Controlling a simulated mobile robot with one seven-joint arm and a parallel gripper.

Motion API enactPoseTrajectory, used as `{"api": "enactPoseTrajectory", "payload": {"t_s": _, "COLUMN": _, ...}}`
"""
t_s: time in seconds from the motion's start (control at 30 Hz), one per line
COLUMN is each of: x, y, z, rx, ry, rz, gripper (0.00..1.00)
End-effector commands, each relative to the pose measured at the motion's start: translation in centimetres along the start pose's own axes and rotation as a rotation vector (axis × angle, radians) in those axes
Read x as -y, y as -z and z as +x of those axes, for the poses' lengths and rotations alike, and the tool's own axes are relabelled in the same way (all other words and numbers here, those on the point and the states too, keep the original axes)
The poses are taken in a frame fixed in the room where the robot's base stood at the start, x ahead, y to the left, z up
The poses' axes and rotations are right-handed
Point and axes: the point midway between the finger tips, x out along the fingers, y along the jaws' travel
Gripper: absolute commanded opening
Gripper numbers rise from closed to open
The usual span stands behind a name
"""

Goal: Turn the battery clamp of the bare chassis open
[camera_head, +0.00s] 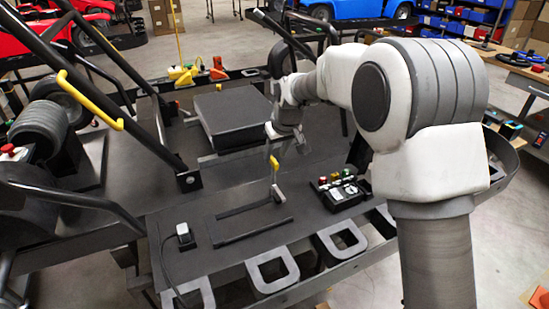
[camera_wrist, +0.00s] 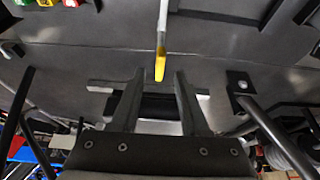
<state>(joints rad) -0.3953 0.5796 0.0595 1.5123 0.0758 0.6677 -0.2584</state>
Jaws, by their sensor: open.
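The bare chassis (camera_head: 175,235) fills the middle of the head view. A clamp lever with a yellow tip (camera_head: 275,178) and a light metal lower part stands up from its floor, beside an empty-looking rectangular dark frame (camera_head: 248,222). My gripper (camera_head: 286,140) is open and empty, above and slightly beyond the lever in the head view. In the wrist view the yellow tip of the lever (camera_wrist: 160,68) appears between the two open fingertips. I cannot tell from these views whether the fingers touch it; they look apart.
A black box (camera_head: 233,118) sits on the chassis behind the lever. A black tray with coloured buttons (camera_head: 342,190) lies to the right. A small block with a cable (camera_head: 184,236) is at the left. Dark frame bars (camera_head: 125,75) and a yellow handle (camera_head: 88,100) rise at the left.

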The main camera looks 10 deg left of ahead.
Motion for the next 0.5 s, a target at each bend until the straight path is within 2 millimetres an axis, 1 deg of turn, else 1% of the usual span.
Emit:
{"api": "enactPoseTrajectory", "payload": {"t_s": 0.03, "x": 0.0, "y": 0.0, "z": 0.8, "rx": 0.001, "ry": 0.0, "rz": 0.0, "gripper": 0.45}}
{"api": "enactPoseTrajectory", "payload": {"t_s": 0.1, "x": 0.0, "y": 0.0, "z": 1.6, "rx": 0.001, "ry": 0.0, "rz": 0.0, "gripper": 0.45}}
{"api": "enactPoseTrajectory", "payload": {"t_s": 0.2, "x": 0.0, "y": 0.0, "z": 2.4, "rx": 0.001, "ry": 0.0, "rz": 0.0, "gripper": 0.45}}
{"api": "enactPoseTrajectory", "payload": {"t_s": 0.5, "x": 0.0, "y": 0.0, "z": 2.7, "rx": -0.001, "ry": -0.001, "rz": 0.0, "gripper": 0.45}}
